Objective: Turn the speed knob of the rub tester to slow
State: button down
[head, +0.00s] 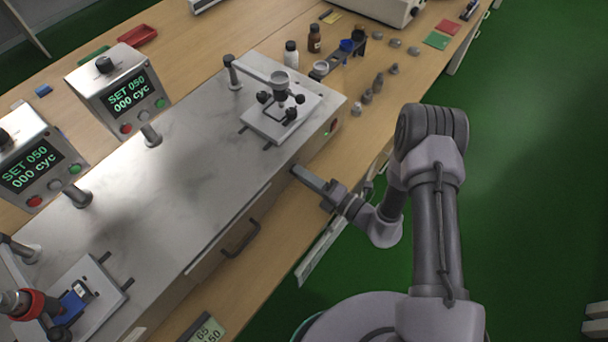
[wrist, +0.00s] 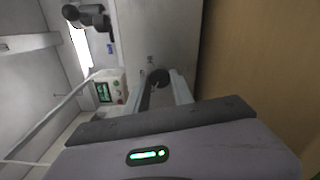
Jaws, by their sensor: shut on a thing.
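The rub tester (head: 190,190) is a long grey metal machine lying diagonally across the bench in the head view. My gripper (head: 300,174) is at its front face, near the right end. In the wrist view, the tips of my gripper (wrist: 160,84) are closed around a dark round knob (wrist: 158,76) on the metal front panel. This looks like the speed knob. In the head view my fingers hide it. Its pointer and any slow or fast marks are too small or hidden to read.
Two control boxes (head: 122,92) with screens reading "SET 050 000 cyc" stand behind the tester. A drawer handle (head: 241,239) juts from the front, left of my gripper. A rubbing station (head: 277,110) stands on top. Bottles (head: 314,40) and weights (head: 378,82) stand behind and to the right.

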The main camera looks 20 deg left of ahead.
dwell(0.4)
jog(key=c, duration=1.1)
grip_release()
jog(key=p+v, duration=0.3)
jog(key=v, duration=1.4)
jog(key=shift+d, duration=0.2)
jog(key=shift+s, duration=0.15)
